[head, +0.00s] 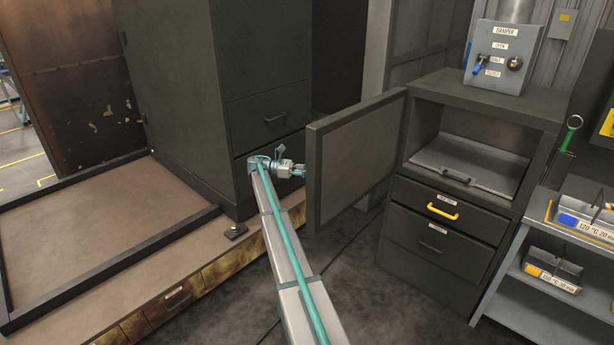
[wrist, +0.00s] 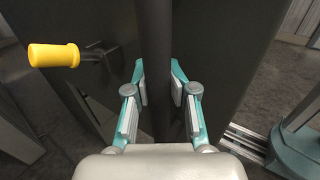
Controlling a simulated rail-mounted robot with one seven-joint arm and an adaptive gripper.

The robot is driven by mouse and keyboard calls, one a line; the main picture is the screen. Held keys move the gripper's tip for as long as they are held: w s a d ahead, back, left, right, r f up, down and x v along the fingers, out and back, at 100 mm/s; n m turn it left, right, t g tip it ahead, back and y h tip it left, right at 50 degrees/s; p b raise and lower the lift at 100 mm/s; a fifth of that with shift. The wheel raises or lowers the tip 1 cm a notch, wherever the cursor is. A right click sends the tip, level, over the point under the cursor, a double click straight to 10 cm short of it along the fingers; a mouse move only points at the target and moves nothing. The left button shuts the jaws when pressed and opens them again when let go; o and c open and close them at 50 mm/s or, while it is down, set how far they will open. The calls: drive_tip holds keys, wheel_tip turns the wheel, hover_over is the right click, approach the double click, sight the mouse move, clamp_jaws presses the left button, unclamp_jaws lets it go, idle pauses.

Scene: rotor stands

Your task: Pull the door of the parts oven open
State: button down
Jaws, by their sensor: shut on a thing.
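The parts oven (head: 480,96) stands right of centre in the head view, its door (head: 355,160) swung wide out to the left with the inner face showing. The opening is exposed, with a grey tray (head: 470,170) inside. My gripper (head: 299,170) is at the outer side of the door, near its free edge. In the wrist view my gripper (wrist: 160,95) has its fingers on either side of a dark upright bar (wrist: 157,60), the door's handle, and is shut on it. The door hides the fingertips' contact in the head view.
A drawer with a yellow handle (head: 443,210) is below the opening. A yellow grip (wrist: 54,55) shows at left in the wrist view. A dark cabinet (head: 225,90) stands close left of the door. A shelf (head: 540,290) with labelled bins stands right. Floor below the door is clear.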

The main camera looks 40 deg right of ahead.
drive_tip(key=shift+w+a+f, duration=0.15)
drive_tip(key=shift+w+a, duration=0.05)
drive_tip(key=shift+a, duration=0.15)
